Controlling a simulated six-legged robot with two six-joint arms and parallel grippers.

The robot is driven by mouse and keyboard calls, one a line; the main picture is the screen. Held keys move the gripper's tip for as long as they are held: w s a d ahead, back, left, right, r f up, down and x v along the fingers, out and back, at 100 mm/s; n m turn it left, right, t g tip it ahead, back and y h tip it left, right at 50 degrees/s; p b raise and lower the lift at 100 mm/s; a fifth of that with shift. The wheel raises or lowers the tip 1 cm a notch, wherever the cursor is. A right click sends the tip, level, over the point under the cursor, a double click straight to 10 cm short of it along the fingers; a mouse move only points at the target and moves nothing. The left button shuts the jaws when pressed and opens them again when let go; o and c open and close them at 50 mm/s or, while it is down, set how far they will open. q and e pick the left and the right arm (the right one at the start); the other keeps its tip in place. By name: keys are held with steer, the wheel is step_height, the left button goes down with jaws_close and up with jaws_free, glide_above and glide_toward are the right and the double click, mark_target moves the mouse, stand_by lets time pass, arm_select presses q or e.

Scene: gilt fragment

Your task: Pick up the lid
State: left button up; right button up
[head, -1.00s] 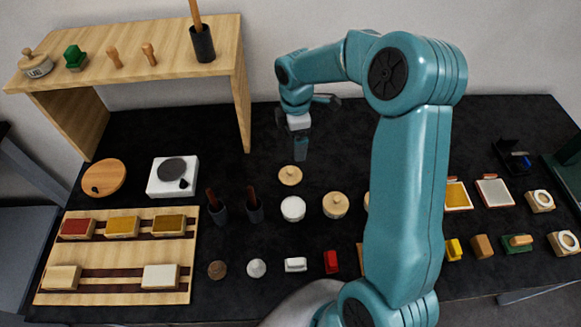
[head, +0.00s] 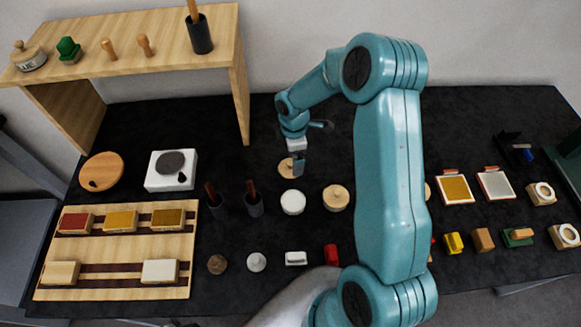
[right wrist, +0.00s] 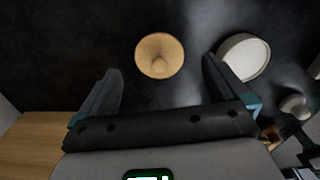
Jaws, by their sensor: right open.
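The lid is a round, light wooden disc with a small knob (head: 285,169). It lies flat on the black table behind the white round pot (head: 293,203), and my right gripper partly covers it in the head view. My right gripper (head: 298,166) is open and empty, pointing down above the lid. In the right wrist view the whole lid (right wrist: 160,55) shows centred between the spread fingers (right wrist: 162,70), slightly beyond their tips, and not touched. The white pot (right wrist: 244,57) shows just beside the right finger. My left gripper is not in view.
A wooden lidded pot (head: 335,198) stands right of the white pot. Two dark cups with brushes (head: 253,205) stand to the left. A wooden shelf (head: 130,70) stands at the back left, its leg (head: 240,100) near my arm. The table behind the lid is clear.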

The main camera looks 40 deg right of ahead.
mark_target(290, 163)
steer(key=f, duration=0.1)
steer(key=f+b, duration=0.1)
steer(key=f, duration=0.1)
steer(key=w+f+b, duration=0.1)
steer(key=f, duration=0.1)
steer(key=shift+a+f, duration=0.15)
steer(key=shift+a, duration=0.25)
steer(key=shift+s+d, duration=0.1)
steer(key=shift+s, duration=0.1)
steer(key=shift+c, duration=1.2)
steer(key=shift+r, duration=0.2)
steer(key=c, duration=0.5)
steer(key=shift+w, duration=0.1)
steer(key=shift+c, duration=1.4)
